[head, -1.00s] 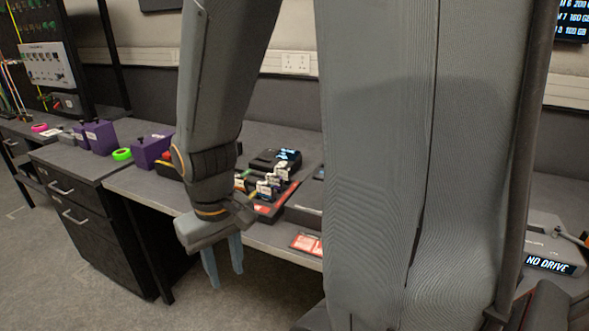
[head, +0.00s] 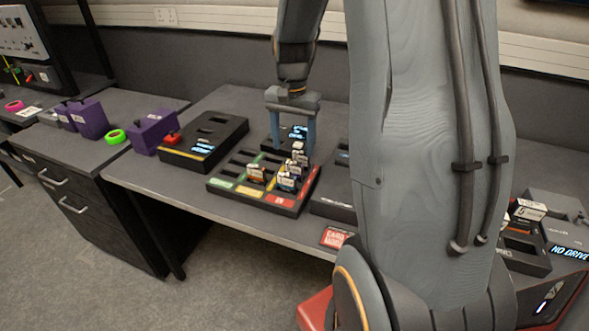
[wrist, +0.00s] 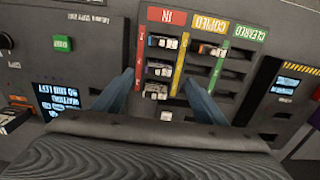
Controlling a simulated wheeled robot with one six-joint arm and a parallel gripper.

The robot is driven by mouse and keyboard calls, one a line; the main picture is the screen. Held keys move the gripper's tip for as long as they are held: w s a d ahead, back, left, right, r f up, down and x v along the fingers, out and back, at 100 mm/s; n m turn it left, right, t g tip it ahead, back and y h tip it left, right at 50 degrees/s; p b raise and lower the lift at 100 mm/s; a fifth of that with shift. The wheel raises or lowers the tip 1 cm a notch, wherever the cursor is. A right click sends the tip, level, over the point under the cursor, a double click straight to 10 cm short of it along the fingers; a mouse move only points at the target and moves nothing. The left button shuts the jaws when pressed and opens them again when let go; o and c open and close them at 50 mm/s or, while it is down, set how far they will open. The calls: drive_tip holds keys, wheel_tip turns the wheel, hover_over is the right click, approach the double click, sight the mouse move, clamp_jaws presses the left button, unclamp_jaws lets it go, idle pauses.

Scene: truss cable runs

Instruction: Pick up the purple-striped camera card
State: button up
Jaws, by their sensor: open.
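Several small camera cards stand in the black sorting tray (head: 216,184), mostly in the red-labelled IN column. One card (wrist: 159,69) between my fingertips in the wrist view looks purplish, but its stripe is too small to be sure. A white card (wrist: 155,91) stands close behind it, and another card (wrist: 163,41) is at the IN end. An orange-marked card (wrist: 206,49) is in the COPIED column; it also shows in the head view (head: 256,173). My gripper (head: 291,152) is open and empty, pointing down over the tray, fingers (wrist: 158,79) either side of the IN column.
A black device with a lit screen (head: 200,140) is left of the tray, with purple boxes (head: 150,133) and a green tape roll (head: 115,137) beyond. A red card sign (head: 337,237) lies at the bench's front edge. Another device with a screen (wrist: 57,96) is beside the tray.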

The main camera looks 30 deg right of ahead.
sight(293, 165)
drive_tip(key=shift+f+p, duration=1.15)
drive_tip(key=shift+f, duration=2.65)
drive_tip(key=c, duration=1.2)
drive_tip(key=shift+o, duration=0.2)
